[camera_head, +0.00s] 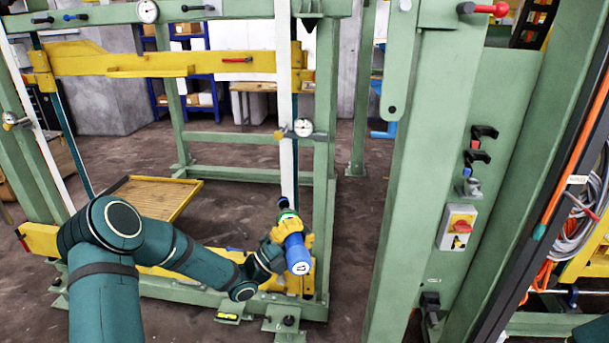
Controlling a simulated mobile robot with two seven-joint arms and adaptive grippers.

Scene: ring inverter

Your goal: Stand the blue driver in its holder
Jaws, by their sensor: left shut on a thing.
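The blue driver (296,253) is at the lower middle of the head view, in front of the green frame. Its blue end with a round white mark faces me, and a dark end (284,204) points up and away. It is tilted. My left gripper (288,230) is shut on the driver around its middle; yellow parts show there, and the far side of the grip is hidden. Black brackets (484,132) stick out from the green column on the right; I cannot tell whether one of them is the driver's holder. My right gripper is out of view.
The green frame (323,150) with a yellow crossbar (170,62) stands close behind the driver. A green column (415,200) with a red-and-yellow switch (459,227) is on the right. A slatted yellow-edged tray (150,197) lies at the left. Open floor shows behind.

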